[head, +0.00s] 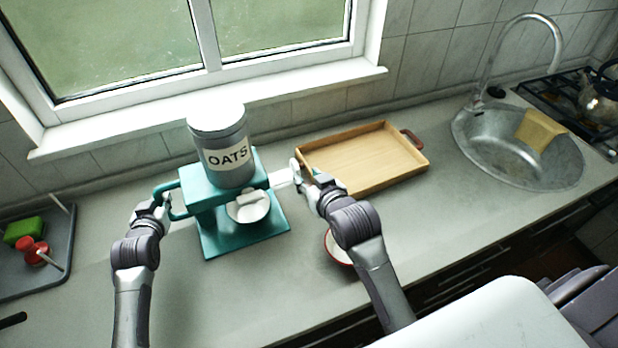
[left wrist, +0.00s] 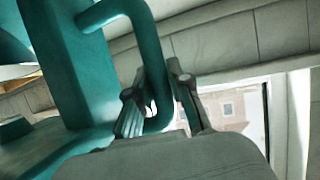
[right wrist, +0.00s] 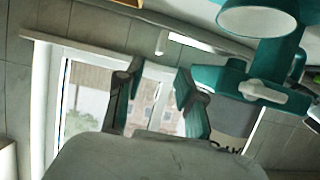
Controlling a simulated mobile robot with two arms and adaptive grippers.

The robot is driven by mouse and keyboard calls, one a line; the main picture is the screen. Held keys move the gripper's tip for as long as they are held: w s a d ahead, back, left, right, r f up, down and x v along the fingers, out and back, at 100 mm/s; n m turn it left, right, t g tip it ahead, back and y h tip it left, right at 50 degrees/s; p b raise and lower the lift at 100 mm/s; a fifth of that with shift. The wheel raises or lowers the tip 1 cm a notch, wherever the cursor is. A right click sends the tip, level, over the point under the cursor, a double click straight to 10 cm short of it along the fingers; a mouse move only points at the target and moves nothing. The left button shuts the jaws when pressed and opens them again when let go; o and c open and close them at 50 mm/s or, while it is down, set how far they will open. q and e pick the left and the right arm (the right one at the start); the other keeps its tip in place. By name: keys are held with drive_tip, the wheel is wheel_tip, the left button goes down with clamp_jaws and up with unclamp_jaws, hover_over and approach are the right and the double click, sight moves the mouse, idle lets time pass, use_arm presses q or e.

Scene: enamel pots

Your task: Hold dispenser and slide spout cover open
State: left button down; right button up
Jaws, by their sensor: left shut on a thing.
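The teal dispenser (head: 207,222) stands upright on the counter, with a grey canister labelled OATS (head: 222,142) on top. My left gripper (head: 153,210) is shut on the teal side handle (left wrist: 150,35). A pale tab (head: 281,177), apparently the spout cover, sticks out on the dispenser's right side; a pale piece also shows in the right wrist view (right wrist: 262,92). My right gripper (head: 301,175) is beside this tab. Its fingers (right wrist: 158,88) are apart with nothing visible between them. A white bowl (head: 249,210) sits under the spout. The spout opening is hidden.
A wooden tray (head: 368,158) lies behind and right of my right gripper. A red-rimmed dish (head: 336,249) is partly hidden by my right arm. A grey tray (head: 50,265) with a green sponge (head: 22,231) is at left. The sink (head: 500,150) is at right.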

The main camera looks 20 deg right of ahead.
use_arm(q)
drive_tip(key=c, duration=1)
unclamp_jaws()
drive_tip(key=v, duration=1.2)
wheel_tip(320, 180, up, 6)
drive_tip(key=p, duration=0.7)
drive_tip(key=shift+d, duration=0.1)
drive_tip(key=shift+f, duration=0.1)
